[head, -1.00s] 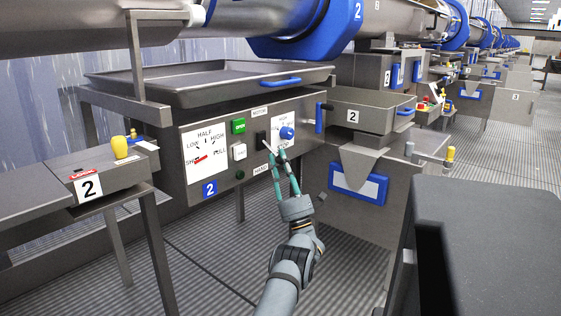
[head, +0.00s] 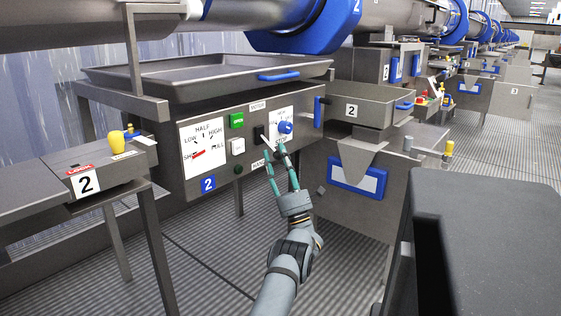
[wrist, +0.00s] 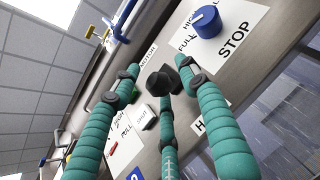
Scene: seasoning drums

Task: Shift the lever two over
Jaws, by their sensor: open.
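The control panel (head: 222,172) carries a red pointer lever (head: 198,154) on a white plate marked LOW, HALF, HIGH and FULL. A black lever (head: 259,134) sits right of the green and white buttons. A blue knob (head: 285,127) is on the plate marked STOP. My gripper (head: 275,152) is open just in front of the panel, below the black lever. In the wrist view its teal fingers (wrist: 165,85) are spread around a black knob-like part (wrist: 160,82). I cannot tell whether any finger touches it. The blue knob (wrist: 206,20) is beyond the right finger.
A green button (head: 237,120) and a white button (head: 238,146) are left of the black lever. A metal tray (head: 190,88) lies above the panel. A box marked 2 (head: 370,106) juts out at right. Open floor lies below the panel.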

